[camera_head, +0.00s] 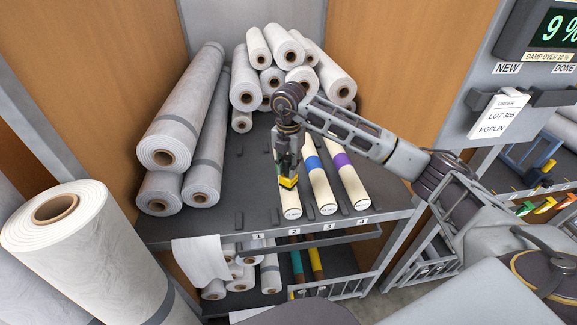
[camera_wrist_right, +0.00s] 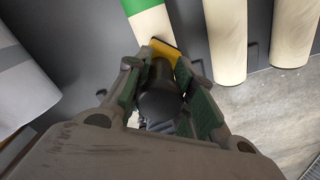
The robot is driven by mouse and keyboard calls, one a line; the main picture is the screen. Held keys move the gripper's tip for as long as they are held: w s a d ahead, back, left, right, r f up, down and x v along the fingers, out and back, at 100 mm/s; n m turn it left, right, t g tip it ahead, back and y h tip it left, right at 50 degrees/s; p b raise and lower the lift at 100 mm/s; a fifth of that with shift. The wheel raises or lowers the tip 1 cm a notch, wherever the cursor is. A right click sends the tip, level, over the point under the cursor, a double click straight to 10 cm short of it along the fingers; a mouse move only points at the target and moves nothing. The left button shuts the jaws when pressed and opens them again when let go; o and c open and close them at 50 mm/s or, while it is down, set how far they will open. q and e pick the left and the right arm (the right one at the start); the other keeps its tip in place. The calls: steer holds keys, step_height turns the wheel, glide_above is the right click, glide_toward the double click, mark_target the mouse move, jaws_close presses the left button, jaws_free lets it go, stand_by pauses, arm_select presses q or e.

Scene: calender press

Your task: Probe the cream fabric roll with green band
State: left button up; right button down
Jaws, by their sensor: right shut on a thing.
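The cream roll with green band lies on the grey shelf in the head view (camera_head: 290,203), leftmost of three cream rolls. Its green band (camera_wrist_right: 140,6) shows at the top of the right wrist view; in the head view my gripper hides that part. My right gripper (camera_head: 287,165) is over this roll, pointing down, shut on a dark probe with a yellow end (camera_head: 288,182). In the wrist view the probe (camera_wrist_right: 160,95) sits between the fingers, its yellow end (camera_wrist_right: 165,48) at the roll. I cannot tell whether they touch. My left gripper is not in view.
Cream rolls with blue (camera_head: 313,163) and purple (camera_head: 341,160) bands lie to the right. A display (camera_head: 545,30) reads 9 %. An order card (camera_head: 497,117) reads LOT 305 POPLIN.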

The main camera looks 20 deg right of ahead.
steer(key=shift+r+p, duration=2)
steer(key=shift+r, duration=1.5)
